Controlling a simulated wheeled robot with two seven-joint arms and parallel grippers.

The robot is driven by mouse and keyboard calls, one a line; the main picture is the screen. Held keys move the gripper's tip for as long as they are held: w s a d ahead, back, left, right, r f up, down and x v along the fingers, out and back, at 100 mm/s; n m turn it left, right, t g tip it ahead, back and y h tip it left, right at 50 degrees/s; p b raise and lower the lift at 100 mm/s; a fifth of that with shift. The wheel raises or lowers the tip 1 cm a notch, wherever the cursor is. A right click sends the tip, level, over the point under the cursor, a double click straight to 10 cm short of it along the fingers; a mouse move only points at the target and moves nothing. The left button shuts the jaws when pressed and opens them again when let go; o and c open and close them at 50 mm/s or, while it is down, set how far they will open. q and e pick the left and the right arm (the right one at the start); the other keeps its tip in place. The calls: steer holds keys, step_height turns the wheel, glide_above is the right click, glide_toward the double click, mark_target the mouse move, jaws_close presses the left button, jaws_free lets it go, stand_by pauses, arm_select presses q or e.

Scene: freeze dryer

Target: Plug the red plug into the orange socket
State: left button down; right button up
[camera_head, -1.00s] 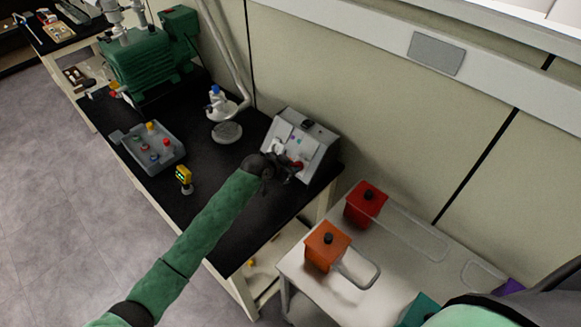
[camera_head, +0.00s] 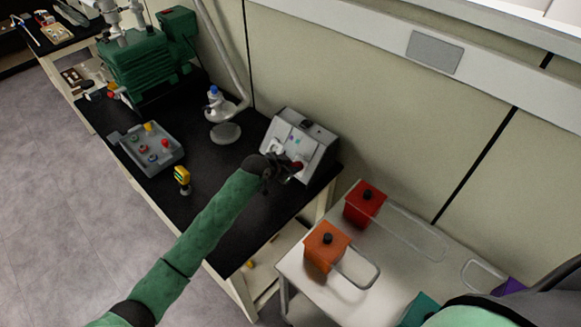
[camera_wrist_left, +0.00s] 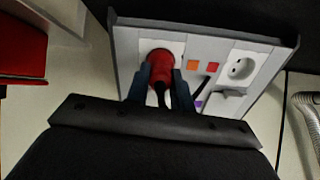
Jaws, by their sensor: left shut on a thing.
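The red plug (camera_wrist_left: 158,64) is held between the fingers of my left gripper (camera_wrist_left: 160,88). It lies in front of the white socket plate beside the orange square (camera_wrist_left: 193,65), covering most of that socket. Contact looks close, but I cannot tell how deep the plug sits. In the head view my left gripper (camera_head: 284,172) and the red plug (camera_head: 297,165) are at the sloped front of the grey socket box (camera_head: 318,145). A second white socket (camera_wrist_left: 240,68), beside the red square (camera_wrist_left: 212,67), is empty. My right gripper is not in view.
The box stands on the black bench (camera_head: 220,235) near its right end. A grey tray (camera_head: 157,165), a yellow device (camera_head: 182,177) and a green pump (camera_head: 140,65) are also there. A white cart with orange (camera_head: 325,255) and red (camera_head: 362,210) containers stands to the right.

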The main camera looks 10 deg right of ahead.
arm_select(q)
steer(key=shift+w+d+f+b, duration=0.1)
steer(key=shift+f+b, duration=0.25)
steer(key=shift+f, duration=0.1)
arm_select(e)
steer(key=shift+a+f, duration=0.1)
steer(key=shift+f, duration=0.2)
arm_select(q)
steer(key=c, duration=1.1)
jaws_free()
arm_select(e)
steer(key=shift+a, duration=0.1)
